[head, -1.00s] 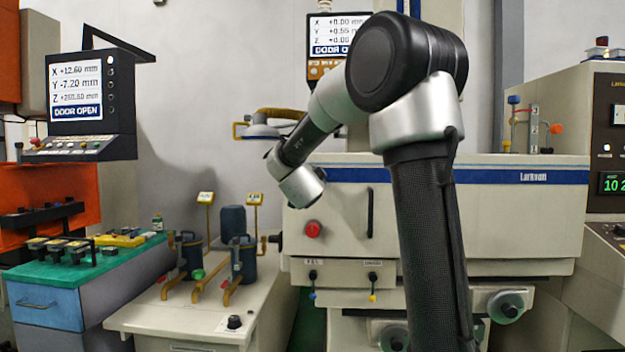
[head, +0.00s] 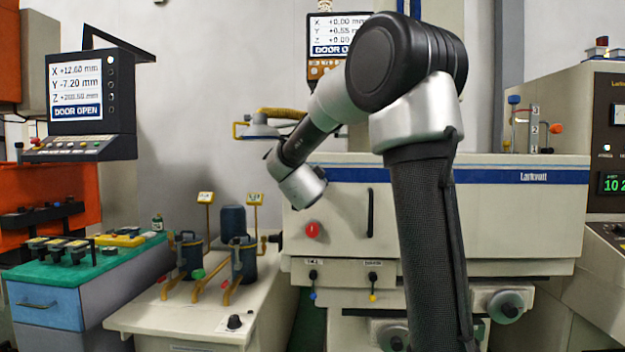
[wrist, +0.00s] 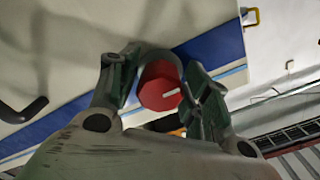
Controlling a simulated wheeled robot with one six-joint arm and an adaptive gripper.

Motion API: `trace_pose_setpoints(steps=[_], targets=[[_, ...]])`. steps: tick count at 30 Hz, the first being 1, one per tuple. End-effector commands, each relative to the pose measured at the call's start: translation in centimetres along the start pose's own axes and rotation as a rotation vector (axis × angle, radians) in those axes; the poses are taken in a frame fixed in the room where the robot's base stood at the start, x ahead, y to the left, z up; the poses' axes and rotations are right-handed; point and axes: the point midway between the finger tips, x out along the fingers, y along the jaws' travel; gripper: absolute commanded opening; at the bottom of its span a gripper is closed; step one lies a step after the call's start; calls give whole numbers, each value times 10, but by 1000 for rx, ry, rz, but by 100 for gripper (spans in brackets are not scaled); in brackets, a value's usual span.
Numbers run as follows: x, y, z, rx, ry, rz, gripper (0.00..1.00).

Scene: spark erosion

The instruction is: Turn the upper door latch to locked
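The upper door latch is a red knob (wrist: 160,88) with a white pointer line, set by the blue stripe in the wrist view. The white line points to the right in that view. In the head view my arm's wrist covers the gripper and this knob. Another red knob (head: 312,230) shows below my wrist on the cream door panel (head: 480,220) there.
A dark vertical door handle (head: 370,212) stands to the right of the lower knob; it also shows in the wrist view (wrist: 24,110). A bench (head: 150,318) with pumps stands at left. A hanging screen (head: 77,92) reads DOOR OPEN.

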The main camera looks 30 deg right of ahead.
Motion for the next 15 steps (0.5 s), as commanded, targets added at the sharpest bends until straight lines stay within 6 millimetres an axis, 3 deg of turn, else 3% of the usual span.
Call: trace_pose_setpoints(steps=[10,15], targets=[[-1,-1,-1,2,2,-1,58],[-18,-2,-1,2,0,-3,58]])
